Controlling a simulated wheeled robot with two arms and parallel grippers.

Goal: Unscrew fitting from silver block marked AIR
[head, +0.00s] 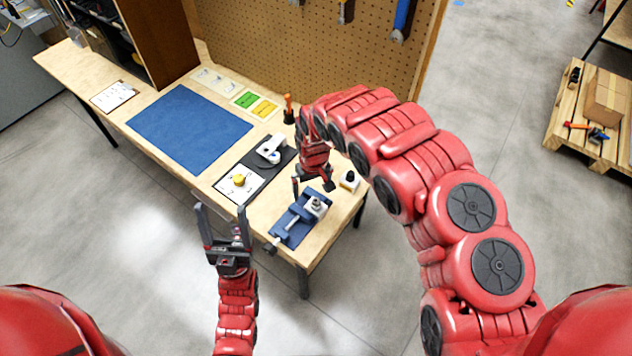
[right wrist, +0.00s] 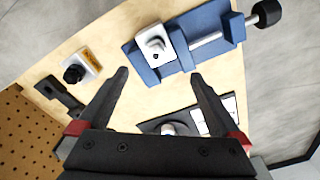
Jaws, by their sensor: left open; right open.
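A silver block (head: 315,205) with a small fitting on top is in the blue vise (head: 290,226) near the table's right end. In the right wrist view the silver block (right wrist: 154,44) sits between the vise's (right wrist: 205,32) jaws; no AIR marking is readable. My right gripper (head: 312,187) is open and empty above the table, just behind the vise. In the right wrist view its fingers (right wrist: 160,76) point toward the block, apart from it. My left gripper (head: 221,214) is open and empty, in front of the table edge, left of the vise.
A small pale block with a black knob (head: 350,179) stands right of my right gripper; in the wrist view this block (right wrist: 88,63) bears an orange label. A white plate with a yellow knob (head: 239,181), a dark mat with a white part (head: 270,150) and an orange-handled tool (head: 288,108) are nearby.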

